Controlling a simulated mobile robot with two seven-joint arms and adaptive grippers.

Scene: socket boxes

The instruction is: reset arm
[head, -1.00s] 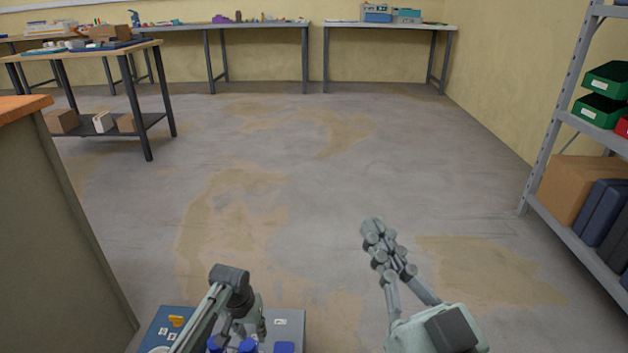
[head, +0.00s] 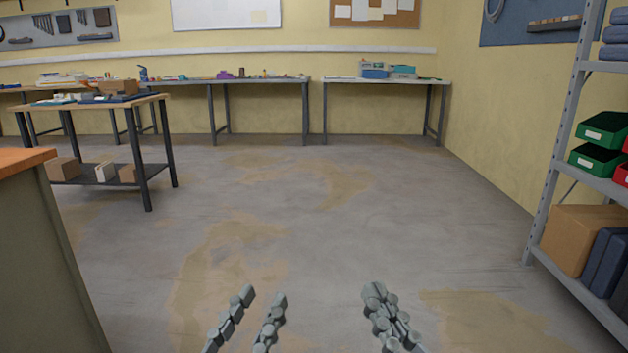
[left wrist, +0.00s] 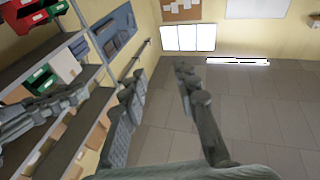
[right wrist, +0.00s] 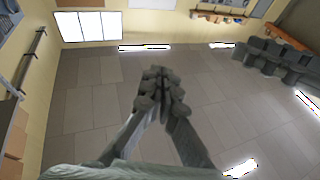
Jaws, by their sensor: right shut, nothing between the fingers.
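My left gripper (head: 262,295) is at the bottom of the head view, its two jointed grey fingers spread apart with nothing between them. Its fingers also stand apart and empty in the left wrist view (left wrist: 160,78). My right gripper (head: 375,290) is to its right, with its fingers together and empty. The right wrist view also shows its fingertips (right wrist: 157,72) touching. Both grippers point forward over open floor, side by side with a gap between them. The palms are out of the head view.
A cabinet with an orange top (head: 25,157) stands at the near left. Workbenches (head: 388,80) line the back wall. A metal shelf (head: 560,140) with green bins (head: 603,130) and a cardboard box (head: 580,240) stands right. The middle floor is clear.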

